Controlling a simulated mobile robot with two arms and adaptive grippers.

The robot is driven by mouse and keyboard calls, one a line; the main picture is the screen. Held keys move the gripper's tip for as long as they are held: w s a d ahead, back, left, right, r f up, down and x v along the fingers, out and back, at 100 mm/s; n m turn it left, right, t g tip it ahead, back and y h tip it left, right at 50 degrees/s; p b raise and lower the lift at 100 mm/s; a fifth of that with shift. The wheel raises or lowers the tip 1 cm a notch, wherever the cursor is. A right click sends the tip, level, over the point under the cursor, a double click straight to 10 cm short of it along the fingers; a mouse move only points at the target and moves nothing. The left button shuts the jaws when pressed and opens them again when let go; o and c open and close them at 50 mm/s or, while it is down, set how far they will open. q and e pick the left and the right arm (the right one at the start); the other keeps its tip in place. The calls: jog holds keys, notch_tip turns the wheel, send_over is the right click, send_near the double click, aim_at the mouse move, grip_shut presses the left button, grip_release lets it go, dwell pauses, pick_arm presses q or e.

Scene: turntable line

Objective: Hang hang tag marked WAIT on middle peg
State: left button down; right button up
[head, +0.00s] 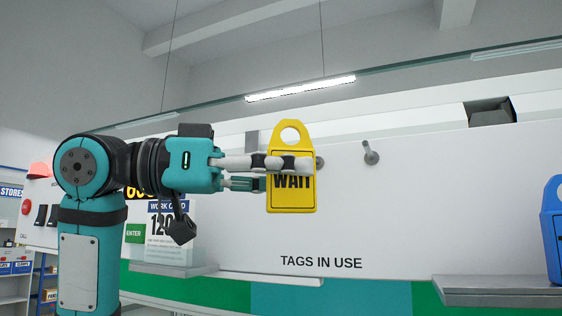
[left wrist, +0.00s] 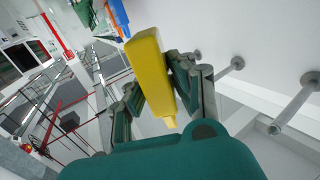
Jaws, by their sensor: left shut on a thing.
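The yellow hang tag marked WAIT (head: 291,198) is upright, its round hole at the top. My left gripper (head: 290,164) is shut on it, one finger across its front over the top of the word. In the left wrist view, the tag (left wrist: 148,70) is edge-on between the fingers (left wrist: 155,92), apart from the pegs. Three pegs stick out of the white board there; the middle peg (left wrist: 232,67) lies between the other two. In the head view, the middle peg (head: 320,162) shows partly beside the fingertip and the right peg (head: 370,153) is bare. The third is hidden there.
The white board (head: 430,200) reads TAGS IN USE below the pegs. A grey shelf (head: 500,292) is at the lower right, with a blue tag (head: 553,230) above it at the picture's edge. A work card (head: 170,235) stands behind my arm. Board right of the pegs is clear.

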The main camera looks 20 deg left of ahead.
pick_arm(q)
jog(key=shift+w, duration=0.45)
jog(key=shift+w+f+p, duration=0.15)
jog(key=shift+w+p, duration=0.35)
jog(key=shift+w, duration=1.5)
jog(key=shift+w+d+f, duration=0.1)
jog(key=shift+w+f, duration=0.3)
jog(key=shift+w, duration=0.4)
pick_arm(e)
jog(key=shift+w+d+r, duration=0.15)
jog(key=shift+w+r, duration=0.25)
jog(key=shift+r, duration=0.3)
pick_arm(q)
jog(key=c, duration=1)
grip_release()
jog(key=shift+c, duration=0.2)
pick_arm(e)
jog(key=shift+w, duration=0.1)
